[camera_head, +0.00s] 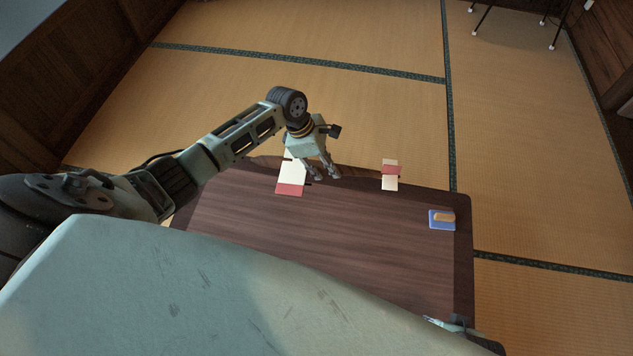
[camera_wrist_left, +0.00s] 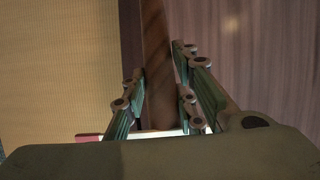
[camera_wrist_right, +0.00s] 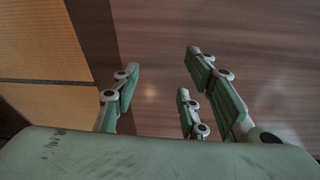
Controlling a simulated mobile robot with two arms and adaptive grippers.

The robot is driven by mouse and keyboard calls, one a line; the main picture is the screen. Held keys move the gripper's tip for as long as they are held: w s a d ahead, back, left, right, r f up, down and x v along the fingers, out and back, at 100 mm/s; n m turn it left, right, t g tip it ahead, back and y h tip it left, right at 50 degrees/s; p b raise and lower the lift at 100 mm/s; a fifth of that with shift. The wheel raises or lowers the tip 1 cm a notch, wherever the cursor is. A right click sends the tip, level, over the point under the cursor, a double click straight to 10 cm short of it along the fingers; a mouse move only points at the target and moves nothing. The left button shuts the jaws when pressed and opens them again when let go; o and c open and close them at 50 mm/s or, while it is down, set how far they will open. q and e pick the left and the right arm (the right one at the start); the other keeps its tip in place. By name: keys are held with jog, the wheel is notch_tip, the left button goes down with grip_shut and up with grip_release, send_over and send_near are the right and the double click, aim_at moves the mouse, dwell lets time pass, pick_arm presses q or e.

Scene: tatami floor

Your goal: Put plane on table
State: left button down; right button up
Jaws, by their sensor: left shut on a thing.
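My left gripper (camera_head: 328,175) is over the far edge of the dark wooden table (camera_head: 330,225). In the left wrist view its fingers stand on either side of a long brown wooden thing (camera_wrist_left: 157,65) and are shut on it. This may be the plane; its full shape cannot be made out and the head view does not show it clearly. My right gripper shows in the right wrist view (camera_wrist_right: 160,85), fingers apart and empty, above the tabletop near an edge. In the head view only a small part of it shows at the lower right.
A white and red thing (camera_head: 289,177) lies beside my left gripper at the far edge. Another white and red thing (camera_head: 391,175) stands farther right. The middle of the table is clear. Tatami surrounds it.

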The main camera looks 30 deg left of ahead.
pick_arm(q)
jog(key=s+d+f, duration=0.2)
jog(key=s, duration=0.1)
jog(key=s+d+f+b, duration=0.1)
jog(key=s+d+f, duration=0.1)
jog(key=s, duration=0.1)
jog(key=s+d+f, duration=0.3)
notch_tip(320, 180, down, 4)
jog(key=shift+r+b, duration=0.15)
jog(key=shift+b, duration=1.1)
pick_arm(e)
jog(key=w+v, duration=0.2)
jog(key=v, duration=1.1)
jog(key=shift+r+t, duration=0.2)
jog(key=shift+t, duration=0.2)
jog(key=shift+d, duration=0.1)
pick_arm(q)
jog(key=c, duration=1.4)
grip_release()
jog(key=shift+f, duration=0.2)
pick_arm(e)
jog(key=shift+f, duration=0.1)
